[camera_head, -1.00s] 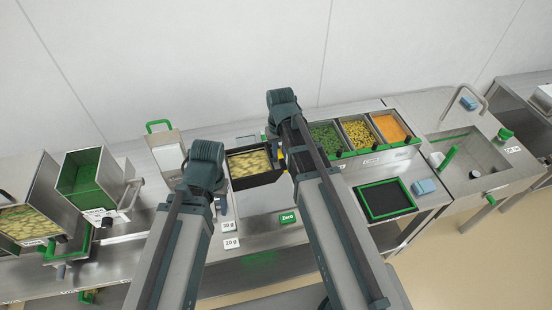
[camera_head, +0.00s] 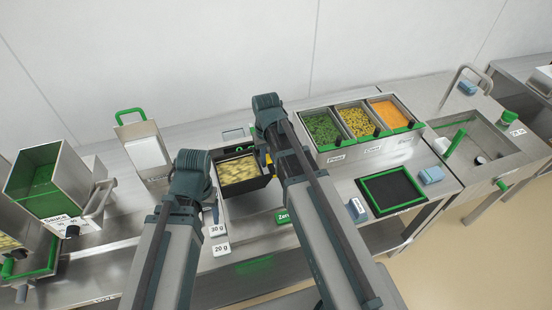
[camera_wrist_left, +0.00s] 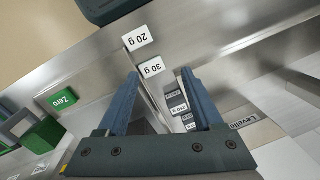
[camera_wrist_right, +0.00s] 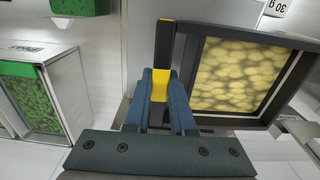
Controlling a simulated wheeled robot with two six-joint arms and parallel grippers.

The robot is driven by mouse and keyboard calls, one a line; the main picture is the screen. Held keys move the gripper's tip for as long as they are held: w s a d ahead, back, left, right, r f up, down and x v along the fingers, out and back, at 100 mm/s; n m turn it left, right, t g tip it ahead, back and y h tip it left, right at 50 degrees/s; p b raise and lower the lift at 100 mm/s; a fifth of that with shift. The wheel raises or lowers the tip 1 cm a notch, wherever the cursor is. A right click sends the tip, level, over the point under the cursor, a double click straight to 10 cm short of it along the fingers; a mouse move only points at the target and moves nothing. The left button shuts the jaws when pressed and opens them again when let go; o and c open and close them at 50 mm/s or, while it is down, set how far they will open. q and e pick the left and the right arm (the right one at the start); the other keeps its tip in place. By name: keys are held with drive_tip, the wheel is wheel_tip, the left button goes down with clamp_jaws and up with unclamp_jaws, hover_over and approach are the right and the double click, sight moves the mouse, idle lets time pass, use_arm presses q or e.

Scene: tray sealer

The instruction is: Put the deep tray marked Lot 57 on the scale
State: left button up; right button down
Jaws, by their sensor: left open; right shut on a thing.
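A black tray (camera_head: 247,187) filled with pale yellow pieces stands upright over the back of the steel scale in the head view. No Lot 57 mark is readable. My right gripper (camera_wrist_right: 160,80) is shut on the tray's black handle, which has a yellow part; the tray (camera_wrist_right: 245,116) also shows in the right wrist view. I cannot tell whether its base touches the scale. The scale's green Zero button (camera_head: 283,217) is in front. My left gripper (camera_wrist_left: 160,78) is open and empty, above the 30 g label (camera_wrist_left: 151,68) and 20 g label (camera_wrist_left: 135,39).
Bins of green, yellow and orange food (camera_head: 357,124) stand at the back right. A green-framed black mat (camera_head: 393,191) and blue blocks lie right of the scale. The sauce dispenser (camera_head: 45,185) stands at the left. A sink (camera_head: 470,145) is at the far right.

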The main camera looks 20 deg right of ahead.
use_arm(q)
drive_tip(key=shift+o, duration=1.2)
drive_tip(key=shift+r+p, duration=0.75)
drive_tip(key=shift+r, duration=0.1)
drive_tip(key=shift+f, duration=0.25)
use_arm(e)
drive_tip(key=d, duration=0.1)
drive_tip(key=d+r, duration=0.1)
drive_tip(key=d, duration=0.1)
drive_tip(key=shift+w+r, duration=0.1)
drive_tip(key=shift+w, duration=0.05)
use_arm(q)
wheel_tip(320, 180, down, 7)
drive_tip(key=b, duration=0.7)
drive_tip(key=shift+b, duration=0.35)
use_arm(e)
wheel_tip(320, 180, down, 7)
drive_tip(key=shift+f, duration=0.15)
drive_tip(key=c, duration=0.7)
unclamp_jaws()
drive_tip(key=c, duration=0.3)
